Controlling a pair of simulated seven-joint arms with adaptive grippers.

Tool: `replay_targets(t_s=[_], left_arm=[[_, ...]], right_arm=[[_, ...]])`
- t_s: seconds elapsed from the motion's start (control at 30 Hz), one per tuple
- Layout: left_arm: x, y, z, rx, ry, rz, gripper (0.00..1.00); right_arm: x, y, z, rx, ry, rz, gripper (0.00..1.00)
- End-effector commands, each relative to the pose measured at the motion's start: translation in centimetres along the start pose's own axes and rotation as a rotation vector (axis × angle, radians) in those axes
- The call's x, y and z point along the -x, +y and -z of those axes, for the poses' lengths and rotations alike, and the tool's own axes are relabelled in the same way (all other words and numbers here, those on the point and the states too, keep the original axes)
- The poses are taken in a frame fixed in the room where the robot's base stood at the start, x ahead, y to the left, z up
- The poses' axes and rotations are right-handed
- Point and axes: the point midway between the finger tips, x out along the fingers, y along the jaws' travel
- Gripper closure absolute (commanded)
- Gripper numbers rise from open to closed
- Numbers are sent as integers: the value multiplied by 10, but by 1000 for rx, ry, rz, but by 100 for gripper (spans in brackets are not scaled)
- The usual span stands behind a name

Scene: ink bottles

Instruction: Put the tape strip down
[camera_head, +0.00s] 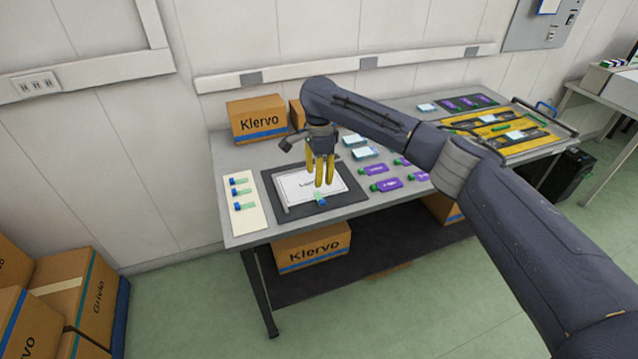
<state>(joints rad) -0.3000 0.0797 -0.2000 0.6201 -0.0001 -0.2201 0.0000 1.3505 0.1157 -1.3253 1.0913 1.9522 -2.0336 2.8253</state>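My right gripper (323,186) reaches in from the right over the dark mat, its yellow fingers pointing down and their tips close together. A small green and blue tape strip (320,200) shows right at the fingertips, over the front edge of a white sheet (296,187) with print on it. At this size I cannot tell whether the fingers grip the strip or whether it touches the surface. Several similar strips (242,191) lie on a pale card (249,219) left of the mat (288,213). My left gripper is not in view.
Purple-labelled bottles (378,185) lie right of the mat, with pale blue-edged blocks (365,153) behind them. A Klervo box (257,119) stands at the back left. A yellow and black tray (498,150) with handles takes the table's right end.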

Motion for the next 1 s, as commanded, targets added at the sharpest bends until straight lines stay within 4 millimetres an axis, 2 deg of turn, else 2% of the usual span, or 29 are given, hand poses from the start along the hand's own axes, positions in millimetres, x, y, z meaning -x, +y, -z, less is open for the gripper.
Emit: replay_targets(t_s=[0.2, 0.63, 0.73, 0.87, 0.97, 1.0], left_arm=[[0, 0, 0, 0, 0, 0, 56], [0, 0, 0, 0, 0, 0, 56], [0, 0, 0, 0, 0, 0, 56], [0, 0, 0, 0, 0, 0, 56], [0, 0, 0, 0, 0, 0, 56], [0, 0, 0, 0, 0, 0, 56]], right_arm=[[11, 0, 1, 0, 1, -1, 65], [12, 0, 0, 0, 0, -1, 65], [11, -1, 6, -6, -8, 3, 65], [7, -6, 40, -29, -50, 34, 65], [3, -11, 88, -58, -96, 85, 65], [1, -12, 111, -70, -113, 111, 65]])
